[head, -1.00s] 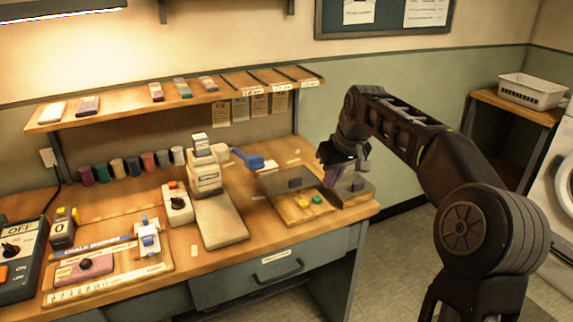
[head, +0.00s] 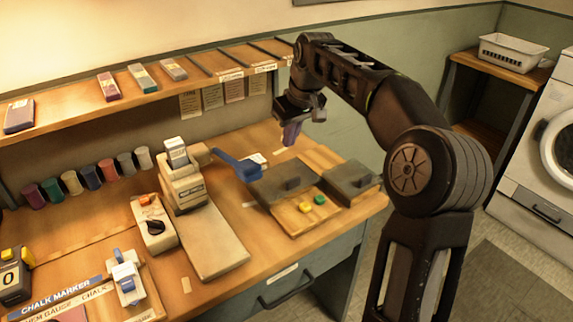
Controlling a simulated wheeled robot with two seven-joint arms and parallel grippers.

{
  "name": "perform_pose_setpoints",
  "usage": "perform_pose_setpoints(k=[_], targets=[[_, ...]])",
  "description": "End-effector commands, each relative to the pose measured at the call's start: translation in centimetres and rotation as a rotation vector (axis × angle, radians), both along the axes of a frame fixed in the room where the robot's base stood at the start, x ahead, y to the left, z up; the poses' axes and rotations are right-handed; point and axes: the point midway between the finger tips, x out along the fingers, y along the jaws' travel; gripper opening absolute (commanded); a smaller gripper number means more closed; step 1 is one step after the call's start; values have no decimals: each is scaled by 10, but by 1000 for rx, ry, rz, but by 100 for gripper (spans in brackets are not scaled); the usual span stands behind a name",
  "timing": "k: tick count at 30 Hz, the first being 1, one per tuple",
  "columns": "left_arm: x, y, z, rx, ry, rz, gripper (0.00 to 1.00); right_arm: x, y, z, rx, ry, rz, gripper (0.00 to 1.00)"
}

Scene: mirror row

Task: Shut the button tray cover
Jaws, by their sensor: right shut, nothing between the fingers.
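The button tray (head: 298,227) is a shallow wooden tray near the right front corner of the workbench. A yellow button (head: 305,207) and a green button (head: 320,200) show in its uncovered front part. A dark grey cover (head: 268,189) with a small dark knob lies over the back part of the tray. My right gripper (head: 291,135) is shut and empty, pointing down above the bench, behind the cover and apart from it. My left gripper is not in view.
A second dark-lidded box (head: 350,179) with a knob stands right of the tray. A shelf (head: 150,92) runs along the back wall. Open bench (head: 318,155) lies behind the tray.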

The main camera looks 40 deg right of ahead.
Motion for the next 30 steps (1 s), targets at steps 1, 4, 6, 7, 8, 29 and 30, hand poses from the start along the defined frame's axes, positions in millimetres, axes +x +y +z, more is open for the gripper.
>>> perform_pose_setpoints(k=[1,4,6,7,8,29,30], targets=[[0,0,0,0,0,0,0,0,0,0,0,0,0,0],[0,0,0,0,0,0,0,0,0,-1,0,0,0,0],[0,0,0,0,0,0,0,1,0,-3,0,1,0,0],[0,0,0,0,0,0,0,1,0,-4,0,1,0,0],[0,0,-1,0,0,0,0,2,0,-6,0,2,0,0],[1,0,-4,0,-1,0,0,12,-1,-94,-1,-1,-3,0],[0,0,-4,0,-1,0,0,7,-1,-94,0,-1,-2,0]])
